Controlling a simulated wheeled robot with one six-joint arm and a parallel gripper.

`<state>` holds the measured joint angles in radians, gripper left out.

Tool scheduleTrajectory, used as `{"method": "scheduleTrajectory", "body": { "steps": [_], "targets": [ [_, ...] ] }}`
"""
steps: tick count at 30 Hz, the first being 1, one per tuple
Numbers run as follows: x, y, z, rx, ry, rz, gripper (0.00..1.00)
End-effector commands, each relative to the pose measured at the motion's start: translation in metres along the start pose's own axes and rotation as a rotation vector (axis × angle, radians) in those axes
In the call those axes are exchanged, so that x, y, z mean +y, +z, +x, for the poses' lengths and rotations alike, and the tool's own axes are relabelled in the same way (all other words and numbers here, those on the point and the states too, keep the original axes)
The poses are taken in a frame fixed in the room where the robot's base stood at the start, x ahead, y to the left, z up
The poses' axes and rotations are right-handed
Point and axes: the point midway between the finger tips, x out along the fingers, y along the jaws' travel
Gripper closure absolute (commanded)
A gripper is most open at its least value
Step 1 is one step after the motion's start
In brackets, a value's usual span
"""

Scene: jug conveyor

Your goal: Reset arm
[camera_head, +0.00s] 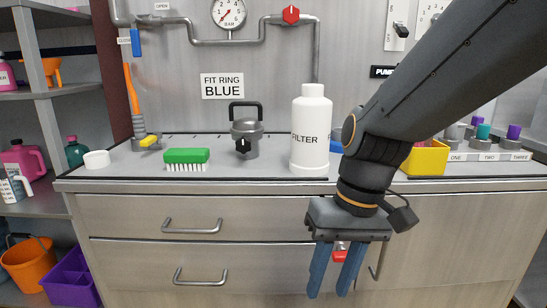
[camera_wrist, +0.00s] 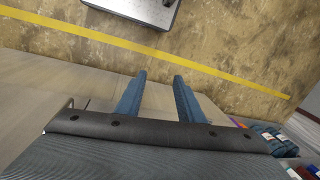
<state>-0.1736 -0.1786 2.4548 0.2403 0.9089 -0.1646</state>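My gripper (camera_head: 333,270) hangs low in front of the cabinet below the counter, with its blue fingers pointing down. The fingers are apart with nothing between them. In the wrist view my gripper (camera_wrist: 160,85) also shows two separated blue fingers over the floor. My arm reaches in from the upper right in the head view and hides part of the counter behind it.
The counter (camera_head: 220,177) holds a white FILTER bottle (camera_head: 310,132), a green brush (camera_head: 186,159), a grey valve (camera_head: 246,132) and a yellow bin (camera_head: 426,160). Drawer handles (camera_head: 192,227) stick out below. Left shelves hold jugs (camera_head: 22,158).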

Motion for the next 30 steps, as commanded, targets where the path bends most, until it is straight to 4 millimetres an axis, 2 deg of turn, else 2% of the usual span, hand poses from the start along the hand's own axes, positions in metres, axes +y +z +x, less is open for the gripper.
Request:
{"method": "scheduleTrajectory", "body": {
  "steps": [1,5,17,24,30],
  "targets": [
    [0.007,0.009,0.011,0.006,0.040,-0.001,0.66],
    [0.025,0.024,0.031,0.038,0.134,0.000,0.66],
    [0.045,0.028,-0.006,0.039,0.155,0.076,0.66],
    [0.066,0.035,-0.036,0.042,0.171,0.142,0.66],
    [0.079,0.041,-0.051,0.043,0.179,0.182,0.66]
  ]
}}
